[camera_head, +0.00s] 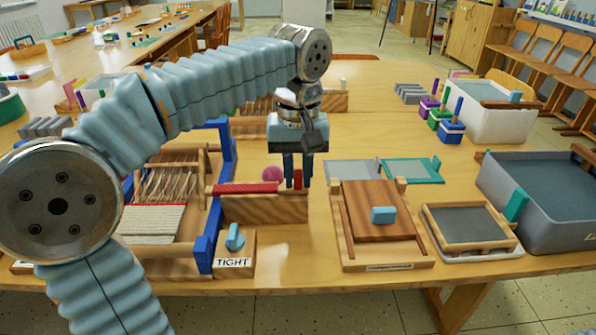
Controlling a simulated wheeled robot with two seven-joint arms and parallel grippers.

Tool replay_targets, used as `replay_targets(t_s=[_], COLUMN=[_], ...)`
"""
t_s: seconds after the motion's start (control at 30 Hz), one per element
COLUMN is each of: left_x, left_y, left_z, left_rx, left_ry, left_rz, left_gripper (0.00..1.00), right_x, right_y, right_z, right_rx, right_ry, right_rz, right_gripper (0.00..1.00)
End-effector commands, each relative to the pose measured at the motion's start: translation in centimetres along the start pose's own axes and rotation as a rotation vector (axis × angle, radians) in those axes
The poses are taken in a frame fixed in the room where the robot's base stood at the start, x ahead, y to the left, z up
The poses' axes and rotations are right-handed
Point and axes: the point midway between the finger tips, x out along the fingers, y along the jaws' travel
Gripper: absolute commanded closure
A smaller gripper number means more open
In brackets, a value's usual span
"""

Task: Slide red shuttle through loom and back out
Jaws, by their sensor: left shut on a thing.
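The loom (214,236) stands on the table left of centre, with blue side parts, a wooden frame and strung threads. My left arm covers part of it. The red shuttle (245,188) lies as a long bar along a wooden ledge (265,209) on the loom's right side. Its left end is close to the loom's blue side; I cannot tell whether it reaches inside. My left gripper (297,184) points down over the ledge's right end, shut on a red upright part at the shuttle's right end. My right gripper is not in view.
A knob block marked TIGHT (234,263) sits at the loom's front right. A wooden press (384,264), a framed screen (468,227) and a grey bin (535,225) stand to the right. A pink ball (272,174) is close behind the ledge.

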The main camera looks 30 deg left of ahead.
Motion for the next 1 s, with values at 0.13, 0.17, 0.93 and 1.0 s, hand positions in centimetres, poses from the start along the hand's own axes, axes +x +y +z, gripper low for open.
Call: replay_targets(t_s=[0.13, 0.17, 0.93, 1.0], left_x=[0.0, 0.0, -0.1, -0.1], left_y=[0.0, 0.0, -14.1, -14.3], left_z=[0.0, 0.0, -0.1, -0.1], left_rx=[0.000, 0.000, -0.002, -0.002], left_ry=[0.000, 0.000, 0.003, 0.003], left_rz=[0.000, 0.000, 0.001, 0.001], left_gripper=[1.00, 1.00, 1.00, 1.00], right_x=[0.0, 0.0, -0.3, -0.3], right_y=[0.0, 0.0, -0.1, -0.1], right_z=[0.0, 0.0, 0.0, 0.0], right_rx=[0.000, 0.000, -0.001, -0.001], right_ry=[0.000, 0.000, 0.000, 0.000], right_rz=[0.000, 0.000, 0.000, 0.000], right_gripper=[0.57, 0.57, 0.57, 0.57])
